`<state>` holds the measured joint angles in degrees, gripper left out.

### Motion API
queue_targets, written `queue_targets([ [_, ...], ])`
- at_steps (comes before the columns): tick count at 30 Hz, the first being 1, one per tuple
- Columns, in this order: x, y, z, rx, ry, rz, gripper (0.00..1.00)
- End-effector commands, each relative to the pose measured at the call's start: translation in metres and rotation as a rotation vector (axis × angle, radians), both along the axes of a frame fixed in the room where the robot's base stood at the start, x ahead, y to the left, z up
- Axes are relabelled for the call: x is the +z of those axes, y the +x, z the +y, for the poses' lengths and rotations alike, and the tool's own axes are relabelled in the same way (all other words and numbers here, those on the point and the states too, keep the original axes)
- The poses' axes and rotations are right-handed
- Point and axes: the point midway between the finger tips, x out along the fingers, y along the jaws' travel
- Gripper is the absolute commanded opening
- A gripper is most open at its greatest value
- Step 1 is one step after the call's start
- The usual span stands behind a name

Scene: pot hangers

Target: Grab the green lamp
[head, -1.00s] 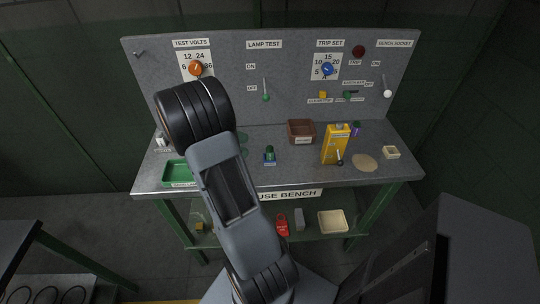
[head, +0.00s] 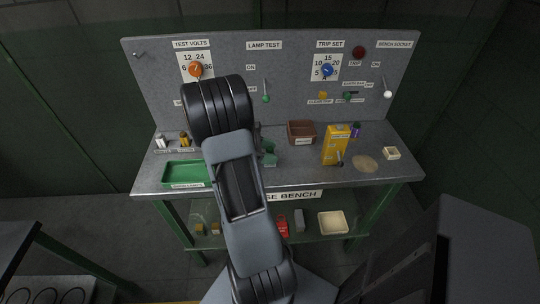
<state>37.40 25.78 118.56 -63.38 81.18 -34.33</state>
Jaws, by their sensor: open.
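The green lamp (head: 270,148) is a small dark green piece on the bench top, right of my arm and left of the brown bin. It is small in the head view and partly covered. My gripper (head: 266,153) shows only in part as greenish shapes just past the right side of my arm. It is open, at the lamp. I cannot tell whether its fingers are around the lamp or beside it, or whether they touch it.
The green tray (head: 183,172) lies at the bench's left front, with small parts (head: 184,140) behind it. The brown bin (head: 301,132) and yellow box (head: 336,146) stand to the right. The upright panel (head: 300,65) with dials and levers closes the back.

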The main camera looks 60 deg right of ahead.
Motion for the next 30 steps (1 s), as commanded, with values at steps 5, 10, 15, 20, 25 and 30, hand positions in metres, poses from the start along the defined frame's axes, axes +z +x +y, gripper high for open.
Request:
queue_targets([
  [5,-0.0002,-0.0001,-0.0001,0.000,0.000,0.000,0.57],
  [10,-0.0001,0.0000,0.0000,0.000,0.000,0.000,0.43],
  [15,-0.0001,0.0000,0.0000,0.000,0.000,0.000,0.27],
  [20,0.0000,0.0000,0.0000,0.000,0.000,0.000,0.12],
  [25,0.0000,0.0001,0.0001,0.000,0.000,0.000,0.01],
  [30,0.0012,0.0001,-0.0001,0.000,0.000,0.000,0.01],
])
